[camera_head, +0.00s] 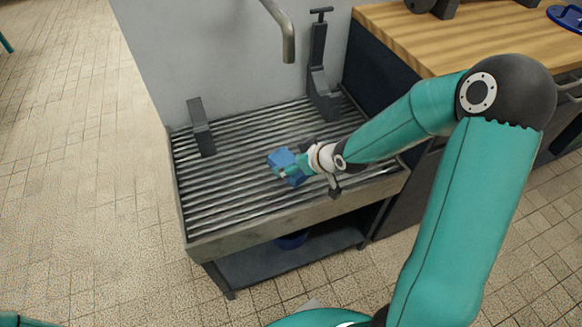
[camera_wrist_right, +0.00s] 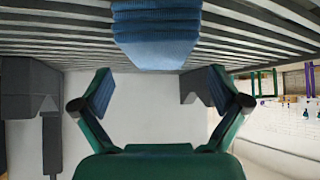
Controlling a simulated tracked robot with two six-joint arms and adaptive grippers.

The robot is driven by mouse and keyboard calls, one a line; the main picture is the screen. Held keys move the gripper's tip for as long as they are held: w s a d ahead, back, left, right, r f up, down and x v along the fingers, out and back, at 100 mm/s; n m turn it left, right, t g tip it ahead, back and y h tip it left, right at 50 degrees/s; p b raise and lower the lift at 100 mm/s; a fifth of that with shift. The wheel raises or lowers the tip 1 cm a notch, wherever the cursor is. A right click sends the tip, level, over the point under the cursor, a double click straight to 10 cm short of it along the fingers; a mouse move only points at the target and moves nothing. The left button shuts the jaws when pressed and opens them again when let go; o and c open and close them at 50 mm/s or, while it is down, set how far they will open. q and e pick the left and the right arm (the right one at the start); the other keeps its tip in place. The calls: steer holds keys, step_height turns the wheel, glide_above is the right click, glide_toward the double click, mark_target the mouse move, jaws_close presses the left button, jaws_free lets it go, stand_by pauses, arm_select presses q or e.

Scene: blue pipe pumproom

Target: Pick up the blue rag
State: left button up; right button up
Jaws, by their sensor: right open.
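The blue rag (camera_head: 281,157) lies on the slatted grate of the metal sink stand, near its middle. In the wrist view the folded blue rag (camera_wrist_right: 156,38) shows at the top centre, against the slats and beyond the fingertips. My right gripper (camera_head: 287,172) is right at the rag in the head view and partly covers it. Its two fingers are spread apart in the wrist view (camera_wrist_right: 160,84), with no rag between them there. Whether a finger touches the rag I cannot tell. My left gripper is not in view.
The grate (camera_head: 225,185) has a raised front rim. Dark grey brackets stand at its back left (camera_head: 201,127) and back right (camera_head: 321,75). A tap spout (camera_head: 288,45) hangs above. A wooden worktop (camera_head: 450,35) adjoins at right. A blue container (camera_head: 292,240) sits below.

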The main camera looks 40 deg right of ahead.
mark_target(288, 161)
steer(key=b+x, duration=0.1)
steer(key=x, duration=0.3)
steer(key=shift+s, duration=0.15)
steer(key=shift+r, duration=0.1)
steer(key=c, duration=1.3)
